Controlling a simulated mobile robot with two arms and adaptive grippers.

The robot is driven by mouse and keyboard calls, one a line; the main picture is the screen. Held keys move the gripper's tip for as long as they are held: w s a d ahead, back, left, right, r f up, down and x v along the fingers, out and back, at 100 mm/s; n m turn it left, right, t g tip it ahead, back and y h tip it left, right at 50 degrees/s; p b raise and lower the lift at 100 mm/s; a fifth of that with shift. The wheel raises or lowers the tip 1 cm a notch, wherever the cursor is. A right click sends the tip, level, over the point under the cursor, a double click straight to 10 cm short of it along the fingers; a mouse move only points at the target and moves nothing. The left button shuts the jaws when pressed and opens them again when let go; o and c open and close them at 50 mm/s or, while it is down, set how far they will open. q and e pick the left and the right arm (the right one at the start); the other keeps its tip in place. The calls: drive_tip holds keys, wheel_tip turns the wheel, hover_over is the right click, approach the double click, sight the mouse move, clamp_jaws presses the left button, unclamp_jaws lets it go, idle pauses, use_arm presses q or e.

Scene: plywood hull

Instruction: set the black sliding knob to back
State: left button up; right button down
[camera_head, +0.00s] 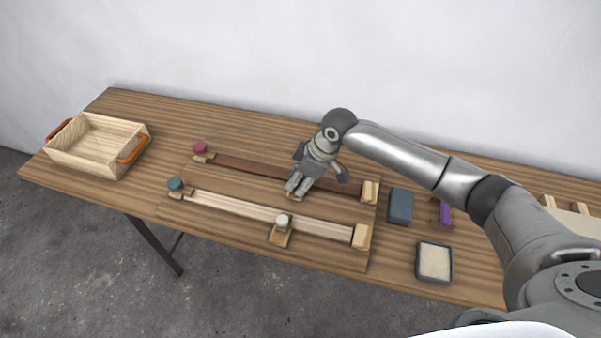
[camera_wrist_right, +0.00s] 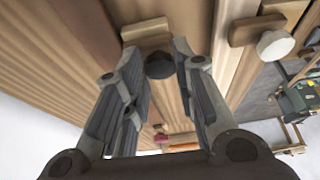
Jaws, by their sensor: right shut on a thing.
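The black sliding knob (camera_wrist_right: 160,65) shows in the right wrist view as a dark round cap on a small wooden slider block (camera_wrist_right: 146,32). My right gripper (camera_wrist_right: 158,58) is shut on it, with one finger on each side. In the head view my right gripper (camera_head: 298,187) points down at the dark brown rail (camera_head: 245,167), right of the rail's middle, and hides the knob. Only a bit of the wooden slider (camera_head: 293,197) shows below the fingers. My left gripper is not in view.
A parallel pale rail (camera_head: 235,207) in front carries a white knob (camera_head: 282,221). A wooden tray (camera_head: 90,147) is at far left; a blue block (camera_head: 400,206) and framed pad (camera_head: 434,261) lie right.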

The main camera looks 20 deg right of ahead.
drive_tip(key=c, duration=1.2)
unclamp_jaws()
drive_tip(key=shift+w, duration=0.1)
drive_tip(key=shift+o, duration=0.2)
drive_tip(key=v, duration=1.2)
